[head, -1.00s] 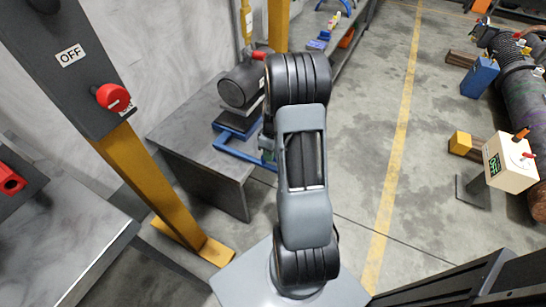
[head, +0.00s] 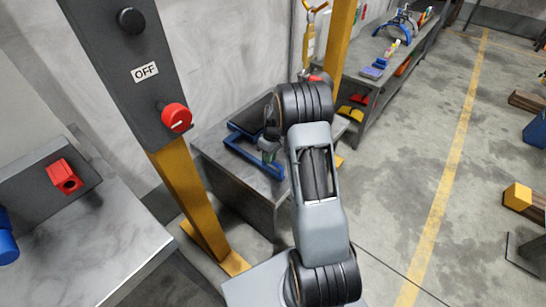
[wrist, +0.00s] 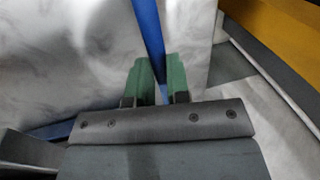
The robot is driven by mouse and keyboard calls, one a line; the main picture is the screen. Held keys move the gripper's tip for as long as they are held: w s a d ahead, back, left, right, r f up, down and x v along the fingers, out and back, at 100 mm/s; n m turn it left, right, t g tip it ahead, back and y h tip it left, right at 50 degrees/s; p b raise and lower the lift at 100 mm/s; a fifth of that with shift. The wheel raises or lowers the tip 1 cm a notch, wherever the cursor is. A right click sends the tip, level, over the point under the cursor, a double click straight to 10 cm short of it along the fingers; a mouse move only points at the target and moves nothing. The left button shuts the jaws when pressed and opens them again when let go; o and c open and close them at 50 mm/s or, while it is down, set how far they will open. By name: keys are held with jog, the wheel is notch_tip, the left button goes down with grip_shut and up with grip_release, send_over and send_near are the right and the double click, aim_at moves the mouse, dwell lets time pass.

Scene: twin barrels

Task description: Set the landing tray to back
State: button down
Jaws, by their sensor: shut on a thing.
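The landing tray appears to be the blue frame-like piece (head: 256,161) at the grey bench in the head view; part of it is hidden by my arm. My gripper (head: 268,146) is at its right part, small and partly covered by my arm. In the wrist view a blue bar (wrist: 149,28) runs down between the green fingers of my gripper (wrist: 158,82), which are shut on it. The bar's lower end is hidden behind the gripper body. I cannot tell whether the tray touches the bench top.
The grey bench (head: 235,185) stands behind a yellow post (head: 190,200) with a dark OFF panel (head: 118,65) and red knob (head: 175,117). Open floor (head: 400,190) lies to the right.

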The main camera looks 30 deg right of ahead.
jog(key=shift+w+a+r, duration=0.1)
jog(key=shift+w+a, duration=0.05)
jog(key=shift+w, duration=0.1)
jog(key=c, duration=1.4)
grip_release()
jog(key=shift+w+a, duration=0.1)
jog(key=o, duration=0.3)
jog(key=shift+d, duration=0.2)
notch_tip(320, 180, up, 13)
jog(key=d+p, duration=0.2)
jog(key=p, duration=0.1)
jog(key=shift+w+d+r, duration=0.2)
jog(key=shift+w+d, duration=0.05)
jog(key=shift+w, duration=0.15)
